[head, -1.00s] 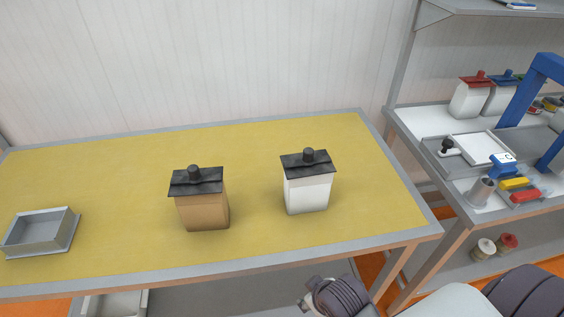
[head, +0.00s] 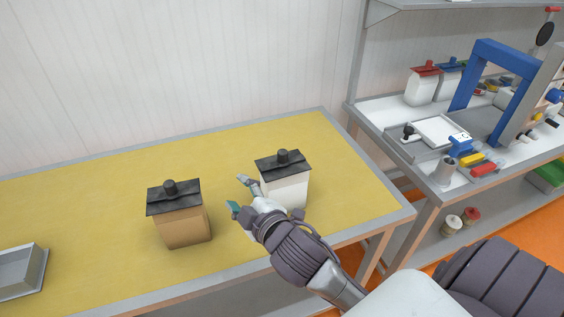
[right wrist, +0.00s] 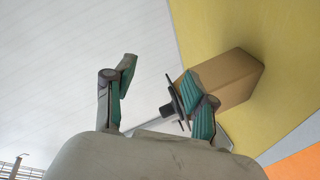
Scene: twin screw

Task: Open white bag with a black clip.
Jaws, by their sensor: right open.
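The white bag (head: 289,192) stands upright on the yellow table, closed at the top by a black clip (head: 283,164) with a knob. My right gripper (head: 238,195) is open and empty, reaching over the table just left of the white bag and partly in front of its lower side. In the right wrist view its fingers (right wrist: 165,95) are spread apart, and a black clip (right wrist: 174,103) shows between them near one finger. My left gripper is not in view.
A brown bag (head: 182,229) with its own black clip (head: 173,196) stands left of my right gripper; it shows in the right wrist view too (right wrist: 230,78). A grey tray (head: 38,272) is at the far left. A shelf bench (head: 375,118) with red- and blue-clipped bags stands right.

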